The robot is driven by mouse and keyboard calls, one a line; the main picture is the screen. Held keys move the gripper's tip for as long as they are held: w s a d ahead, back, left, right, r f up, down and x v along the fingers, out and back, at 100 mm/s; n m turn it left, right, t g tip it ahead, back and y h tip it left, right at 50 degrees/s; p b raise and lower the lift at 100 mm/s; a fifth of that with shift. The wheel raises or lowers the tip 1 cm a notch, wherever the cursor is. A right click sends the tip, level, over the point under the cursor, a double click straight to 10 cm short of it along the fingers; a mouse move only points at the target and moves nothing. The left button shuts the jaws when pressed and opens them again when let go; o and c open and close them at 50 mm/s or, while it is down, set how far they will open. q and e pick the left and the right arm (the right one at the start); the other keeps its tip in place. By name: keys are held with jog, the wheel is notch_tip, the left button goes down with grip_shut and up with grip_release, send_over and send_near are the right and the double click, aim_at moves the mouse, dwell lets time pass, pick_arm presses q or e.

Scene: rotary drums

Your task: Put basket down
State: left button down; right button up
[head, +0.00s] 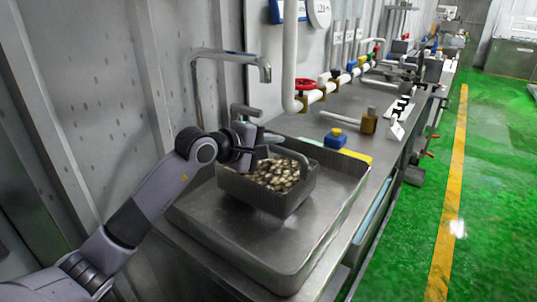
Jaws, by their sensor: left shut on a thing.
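A grey metal basket (262,198) filled with brown and tan pieces is over a wide shallow metal tray (318,240) on the steel counter. The basket sits toward the tray's back left part; I cannot tell whether its bottom touches the tray. My left gripper (262,150) comes in from the left and is shut on the basket's handle (290,152) near its far left side. The fingertips are partly hidden. My right gripper is not in view.
A tall metal faucet (230,54) rises behind the basket. White piping with a red valve (306,84) runs along the wall. The tray's front part is bare. Green floor lies at right.

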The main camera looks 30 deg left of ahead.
pick_arm(q)
jog(key=shift+f, duration=0.65)
jog(key=shift+a+f, duration=0.1)
jog(key=shift+f, duration=0.15)
jog(key=shift+a, duration=0.1)
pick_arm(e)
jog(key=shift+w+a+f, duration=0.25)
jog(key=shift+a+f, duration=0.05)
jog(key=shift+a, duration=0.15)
pick_arm(q)
jog(key=shift+f+b, duration=0.1)
jog(key=shift+b, duration=0.3)
jog(key=c, duration=1)
grip_release()
jog(key=shift+o, duration=0.2)
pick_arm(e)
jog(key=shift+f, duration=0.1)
